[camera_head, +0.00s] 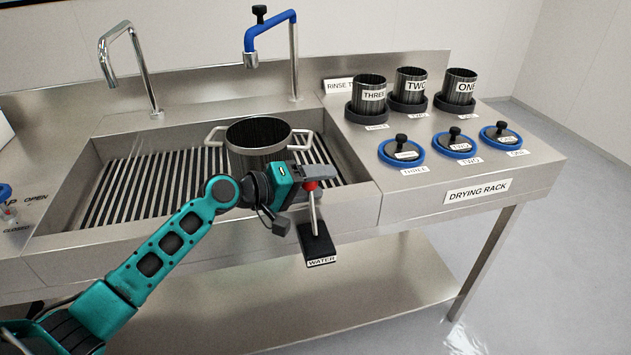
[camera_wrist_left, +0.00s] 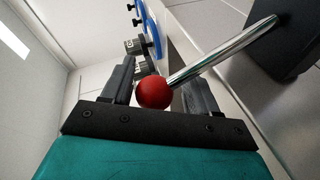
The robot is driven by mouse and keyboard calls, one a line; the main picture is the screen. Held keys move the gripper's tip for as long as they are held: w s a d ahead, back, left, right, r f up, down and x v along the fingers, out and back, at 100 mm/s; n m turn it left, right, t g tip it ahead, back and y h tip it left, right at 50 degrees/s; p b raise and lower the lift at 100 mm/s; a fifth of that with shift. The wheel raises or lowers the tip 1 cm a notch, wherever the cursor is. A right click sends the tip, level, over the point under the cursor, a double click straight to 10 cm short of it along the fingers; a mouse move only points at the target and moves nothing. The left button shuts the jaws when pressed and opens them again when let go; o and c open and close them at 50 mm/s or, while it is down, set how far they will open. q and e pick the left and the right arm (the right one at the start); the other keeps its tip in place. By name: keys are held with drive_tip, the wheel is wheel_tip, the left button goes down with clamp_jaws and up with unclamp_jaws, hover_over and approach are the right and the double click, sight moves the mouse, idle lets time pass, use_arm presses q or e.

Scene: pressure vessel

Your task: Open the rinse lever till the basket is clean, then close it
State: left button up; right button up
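The rinse lever has a red ball knob (camera_head: 310,186) on a thin metal rod, which rises from a black base labelled WATER (camera_head: 318,246) at the sink's front. My left gripper (camera_head: 318,174) is at the knob. In the left wrist view the red knob (camera_wrist_left: 154,92) lies between the two dark fingers, with gaps beside it, so the gripper looks open. A round metal pot with two side handles (camera_head: 257,150), perhaps the basket, stands in the sink on the slats. Its inside is dark, so I cannot tell how clean it is. My right gripper is out of view.
A blue-armed tap (camera_head: 272,30) and a plain metal tap (camera_head: 140,62) stand behind the sink. The drying rack (camera_head: 430,200) at right holds labelled dark cups (camera_head: 410,88) and blue-rimmed lids (camera_head: 455,142). The space before the sink's right front is clear.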

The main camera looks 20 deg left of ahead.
use_arm(q)
drive_tip(key=shift+r, duration=0.15)
drive_tip(key=b+v, duration=0.1)
drive_tip(key=v, duration=1.2)
drive_tip(key=s+d+f+m+g+y, duration=0.3)
drive_tip(key=s+d+f+m+g, duration=0.4)
drive_tip(key=s+f, duration=0.55)
drive_tip(key=s+f+m+g+y, duration=0.1)
drive_tip(key=s+f+y, duration=0.2)
drive_tip(key=s+y, duration=0.6)
drive_tip(key=w+d+f+t+h, duration=0.2)
drive_tip(key=w+f+t+h, duration=0.2)
drive_tip(key=f+t, duration=0.3)
drive_tip(key=shift+w+f+m, duration=0.3)
drive_tip(key=shift+w+f, duration=0.4)
drive_tip(key=shift+f, duration=0.5)
